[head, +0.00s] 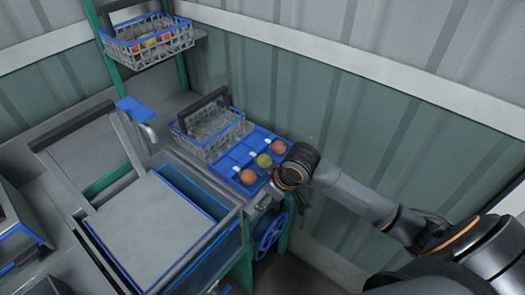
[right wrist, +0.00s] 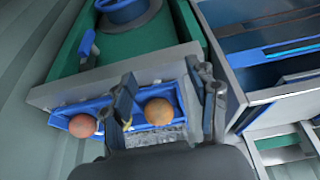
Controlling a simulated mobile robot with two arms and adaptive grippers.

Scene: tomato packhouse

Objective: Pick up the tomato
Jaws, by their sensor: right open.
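Three tomatoes lie in a row in a shallow blue tray (head: 226,163) in the head view: an orange one (head: 248,177) nearest, a yellow-green one (head: 264,160) in the middle and a reddish one (head: 279,146) at the far end. My right gripper (head: 272,194) is beside the tray's right edge, close to the orange tomato. In the right wrist view the open, empty fingers (right wrist: 165,92) frame the orange tomato (right wrist: 158,111), apart from it. The reddish tomato (right wrist: 82,125) shows left of them. My left gripper is not in view.
An empty wire basket (head: 210,133) stands left of the tray. Another basket (head: 150,43) with tomatoes sits on the upper shelf. A grey-topped, blue-edged bin (head: 160,225) stands at front left. A blue handwheel (head: 268,232) is below the tray, and a ribbed wall is behind.

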